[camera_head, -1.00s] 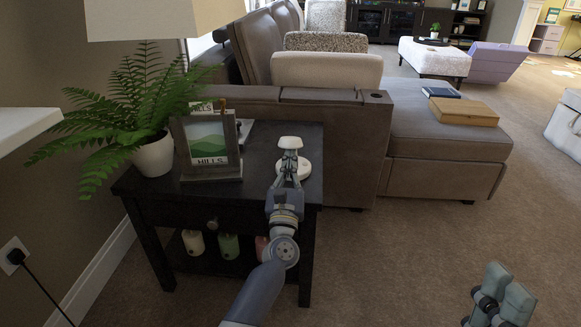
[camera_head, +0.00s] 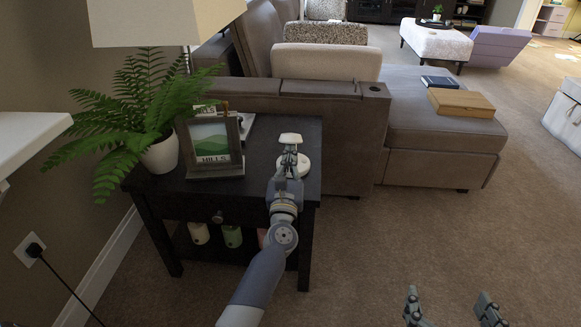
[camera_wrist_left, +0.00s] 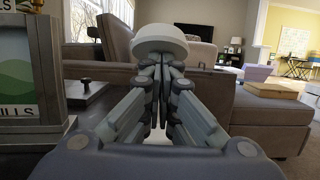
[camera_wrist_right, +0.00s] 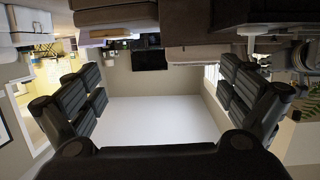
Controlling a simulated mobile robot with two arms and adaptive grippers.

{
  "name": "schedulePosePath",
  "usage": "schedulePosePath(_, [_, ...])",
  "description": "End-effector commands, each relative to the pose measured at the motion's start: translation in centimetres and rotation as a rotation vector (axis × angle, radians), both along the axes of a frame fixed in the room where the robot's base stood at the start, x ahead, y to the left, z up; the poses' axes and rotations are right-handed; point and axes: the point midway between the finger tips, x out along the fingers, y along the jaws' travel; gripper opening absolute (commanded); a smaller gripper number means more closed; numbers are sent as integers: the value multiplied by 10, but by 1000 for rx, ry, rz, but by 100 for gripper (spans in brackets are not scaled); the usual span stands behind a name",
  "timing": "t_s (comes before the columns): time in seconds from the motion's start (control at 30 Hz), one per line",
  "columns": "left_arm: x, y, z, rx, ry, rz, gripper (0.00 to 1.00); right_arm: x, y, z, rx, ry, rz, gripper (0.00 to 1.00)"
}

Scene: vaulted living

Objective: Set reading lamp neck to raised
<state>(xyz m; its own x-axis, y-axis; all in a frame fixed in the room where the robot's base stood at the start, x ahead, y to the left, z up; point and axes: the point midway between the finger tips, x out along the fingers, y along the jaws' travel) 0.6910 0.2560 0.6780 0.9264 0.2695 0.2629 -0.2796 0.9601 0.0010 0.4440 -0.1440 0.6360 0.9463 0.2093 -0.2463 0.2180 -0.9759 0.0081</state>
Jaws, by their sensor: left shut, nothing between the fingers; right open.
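The reading lamp stands near the right side of the dark side table (camera_head: 258,150). Its pale head (camera_head: 291,138) and part of its round white base (camera_head: 304,164) show; its neck is mostly hidden by my left gripper. My left gripper (camera_head: 289,160) is shut with nothing between its fingers, just below the lamp head. In the left wrist view the white head (camera_wrist_left: 160,42) sits right above the closed fingertips (camera_wrist_left: 160,75); I cannot tell whether they touch. My right gripper (camera_head: 450,305) is open and empty over the carpet, far from the lamp.
A framed picture (camera_head: 212,145) and a potted fern (camera_head: 160,155) stand left of the lamp. A large lampshade (camera_head: 165,20) hangs over the table's back. The brown sofa (camera_head: 320,125) borders the table's right side. Carpet on the right is open.

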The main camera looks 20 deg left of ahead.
Motion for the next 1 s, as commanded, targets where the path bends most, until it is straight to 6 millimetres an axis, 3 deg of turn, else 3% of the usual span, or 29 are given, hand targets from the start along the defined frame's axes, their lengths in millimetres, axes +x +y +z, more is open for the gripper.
schedulePosePath(0.2, [1,0,8,-10,31,0,0,-29,-15,-50,-70,296,-19,98])
schedulePosePath(0.5, [2,1,13,-22,72,1,0,-84,-36,-100,-146,640,-43,98])
schedulePosePath(0.8, [3,0,17,-30,102,-1,0,-134,-53,-126,-197,889,-59,98])
schedulePosePath(1.0, [4,1,20,-34,111,0,0,-153,-58,-136,-214,979,-65,98])
